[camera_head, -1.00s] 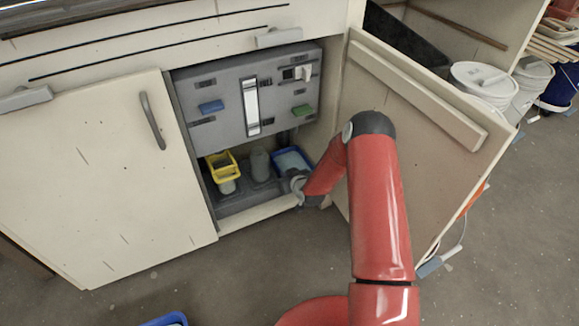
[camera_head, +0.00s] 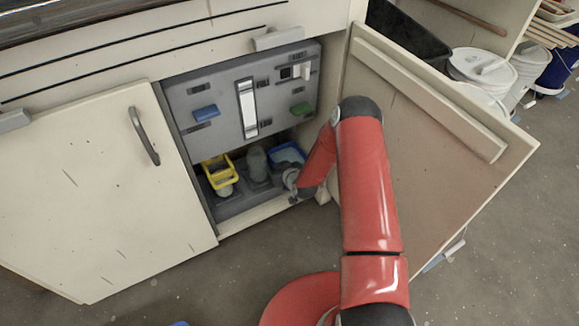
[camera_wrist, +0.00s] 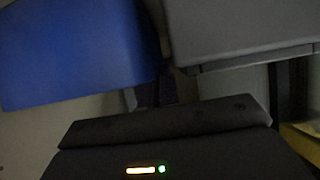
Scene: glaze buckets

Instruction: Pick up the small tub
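I cannot tell for sure which container is the small tub. In the head view a blue tub (camera_head: 277,151) with a pale inside sits low in the open cupboard, at the right. A yellow bin (camera_head: 213,178) stands at the left, with a grey cylinder (camera_head: 257,165) between them. My gripper (camera_head: 291,184) is at the cupboard opening, just in front of the blue tub and partly hidden by my arm. In the wrist view a large blue surface (camera_wrist: 75,50) fills the upper left, close by. The fingers do not show clearly, nor does anything held.
A grey panel (camera_head: 222,97) with blue and green handles hangs above the containers; a grey surface also shows in the wrist view (camera_wrist: 240,30). The open cupboard door (camera_head: 440,150) stands right of my arm. White buckets (camera_head: 480,68) stand behind.

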